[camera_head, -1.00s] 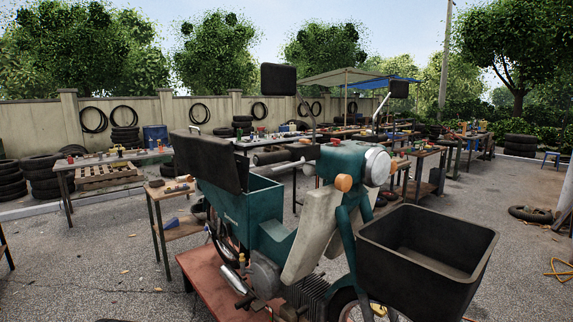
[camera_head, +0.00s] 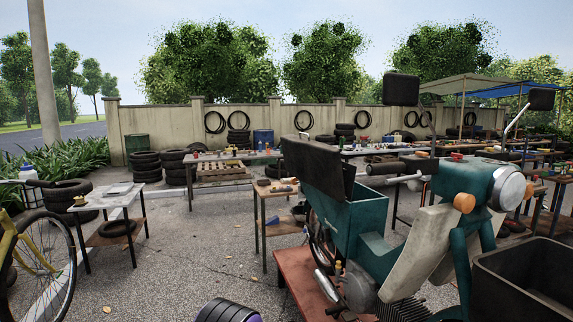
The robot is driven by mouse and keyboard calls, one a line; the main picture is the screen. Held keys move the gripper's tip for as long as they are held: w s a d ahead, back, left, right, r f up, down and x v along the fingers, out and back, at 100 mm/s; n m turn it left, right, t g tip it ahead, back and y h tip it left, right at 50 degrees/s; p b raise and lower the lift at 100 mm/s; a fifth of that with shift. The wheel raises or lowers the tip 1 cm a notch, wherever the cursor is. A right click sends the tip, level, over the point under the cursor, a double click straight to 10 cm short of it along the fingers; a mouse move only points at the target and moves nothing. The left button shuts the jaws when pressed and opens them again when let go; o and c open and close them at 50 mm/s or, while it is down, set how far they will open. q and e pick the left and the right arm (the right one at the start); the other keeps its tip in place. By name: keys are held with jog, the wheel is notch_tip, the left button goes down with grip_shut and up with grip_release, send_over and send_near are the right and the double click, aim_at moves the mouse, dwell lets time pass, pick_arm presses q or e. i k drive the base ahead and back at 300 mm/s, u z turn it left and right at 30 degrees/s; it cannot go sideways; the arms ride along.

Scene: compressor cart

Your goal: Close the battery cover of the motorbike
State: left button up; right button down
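The teal motorbike (camera_head: 378,255) stands at the right on a low reddish platform (camera_head: 298,275). A black flat panel (camera_head: 318,168) stands tilted up above the bike's open teal box (camera_head: 345,212). It looks like the raised cover, but I cannot tell for certain that it is the battery cover. The inside of the box is mostly hidden by its wall. No gripper fingers show in the head view, and nothing touches the panel.
A black open bin (camera_head: 525,285) is at the bike's front, lower right. A small side table (camera_head: 262,192) stands behind the bike. Another table (camera_head: 115,198) and a yellow bicycle (camera_head: 38,250) stand at the left. The paving between is mostly clear.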

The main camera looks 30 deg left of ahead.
aim_at(349, 171)
jog(key=u, duration=0.8)
jog(key=i, duration=0.9)
jog(key=u, duration=0.8)
jog(key=i, duration=1.25)
jog(key=z, duration=0.35)
jog(key=i, duration=0.85)
jog(key=z, duration=1.45)
jog(key=i, duration=0.65)
jog(key=z, duration=0.7)
